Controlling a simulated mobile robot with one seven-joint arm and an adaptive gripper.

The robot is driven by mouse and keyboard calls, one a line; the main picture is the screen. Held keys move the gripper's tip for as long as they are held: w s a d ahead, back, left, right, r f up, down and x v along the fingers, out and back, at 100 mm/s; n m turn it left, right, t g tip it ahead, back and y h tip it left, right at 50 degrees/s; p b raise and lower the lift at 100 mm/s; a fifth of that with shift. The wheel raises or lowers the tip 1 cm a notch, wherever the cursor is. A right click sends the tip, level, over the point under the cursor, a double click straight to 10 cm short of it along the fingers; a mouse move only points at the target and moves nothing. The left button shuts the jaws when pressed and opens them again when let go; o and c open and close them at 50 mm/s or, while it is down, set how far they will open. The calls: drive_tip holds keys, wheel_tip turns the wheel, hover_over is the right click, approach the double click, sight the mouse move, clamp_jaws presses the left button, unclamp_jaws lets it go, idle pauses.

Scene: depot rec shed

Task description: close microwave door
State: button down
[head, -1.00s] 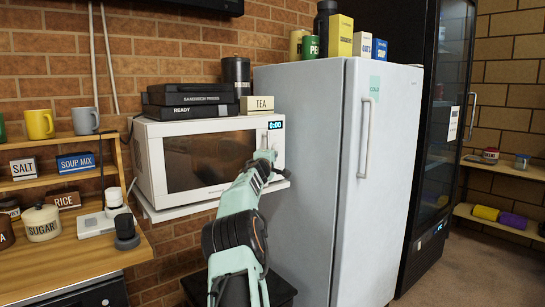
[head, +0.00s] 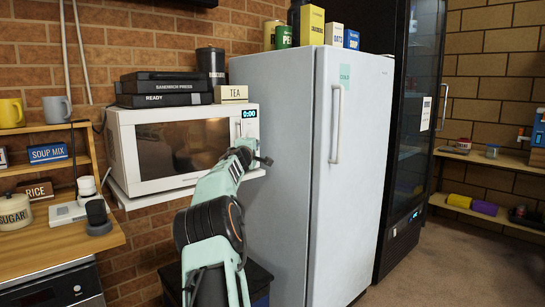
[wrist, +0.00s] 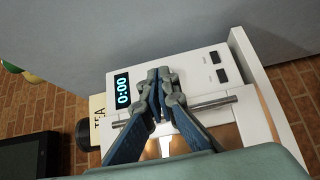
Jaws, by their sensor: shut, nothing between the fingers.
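The white microwave (head: 125,158) stands on a white wall shelf left of the fridge. Its dark-windowed door (head: 180,150) looks flush with the front in the head view; a small gap cannot be ruled out. My gripper (head: 262,160) is in front of the microwave's lower right side. In the wrist view my gripper (wrist: 158,75) is shut and empty, its fingertips over the control panel beside the lit 0:00 display (wrist: 122,92). The metal door handle (wrist: 215,102) runs behind the fingers, which hide its middle. Whether the fingers touch the microwave cannot be told.
A pale fridge (head: 275,120) stands close to the right of the microwave. A wooden shelf unit (head: 75,240) with jars is at the left. Open floor (head: 450,265) shows at the right.

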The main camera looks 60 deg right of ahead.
drive_tip(key=s+a+b, duration=0.2)
drive_tip(key=s+b, duration=0.2)
drive_tip(key=s, duration=0.4)
drive_tip(key=shift+a+f, duration=0.25)
drive_tip(key=shift+a, duration=0.15)
